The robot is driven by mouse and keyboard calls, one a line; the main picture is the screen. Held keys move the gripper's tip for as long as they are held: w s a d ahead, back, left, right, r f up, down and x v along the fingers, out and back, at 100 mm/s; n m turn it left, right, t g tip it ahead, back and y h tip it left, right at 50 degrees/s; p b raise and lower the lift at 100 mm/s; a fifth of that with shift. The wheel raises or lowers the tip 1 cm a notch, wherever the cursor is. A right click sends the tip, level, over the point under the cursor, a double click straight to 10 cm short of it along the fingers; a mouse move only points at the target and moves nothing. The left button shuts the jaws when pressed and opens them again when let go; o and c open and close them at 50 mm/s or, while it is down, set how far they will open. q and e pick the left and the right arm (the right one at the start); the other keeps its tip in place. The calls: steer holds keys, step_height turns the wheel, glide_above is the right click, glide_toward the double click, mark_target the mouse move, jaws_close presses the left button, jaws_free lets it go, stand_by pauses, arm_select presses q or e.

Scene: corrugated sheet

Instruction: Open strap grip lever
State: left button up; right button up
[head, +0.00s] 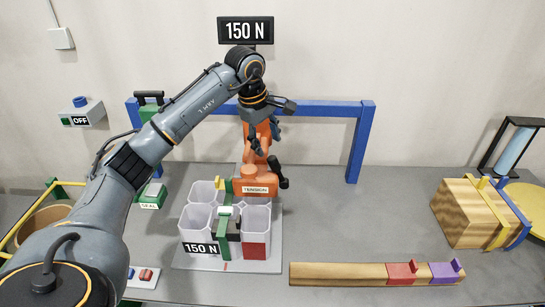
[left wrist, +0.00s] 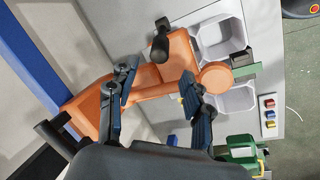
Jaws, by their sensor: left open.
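The orange strap tool (head: 256,186), labelled TENSION, stands on the pale base behind a bundle of grey hexagonal tubes (head: 257,218). Its upper orange part rises to my left gripper (head: 267,136). In the left wrist view the gripper (left wrist: 162,92) is open, its two dark fingers on either side of an orange bar of the tool (left wrist: 150,84). I cannot tell whether either finger touches it. A black knob (left wrist: 160,48) sticks out from the tool. Which orange part is the grip lever is unclear. My right gripper is not in view.
A blue frame (head: 362,140) spans behind the tool. A green SEAL tool (head: 151,196) stands left. A wooden bar (head: 335,273) with red and purple blocks lies front right. The table between tool and crate is clear.

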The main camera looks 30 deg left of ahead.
mark_target(272, 158)
arm_select(q)
steer(key=p+x, duration=0.2)
steer(key=x, duration=0.6)
steer(key=shift+f, duration=0.1)
steer(key=shift+c, duration=0.2)
jaws_close()
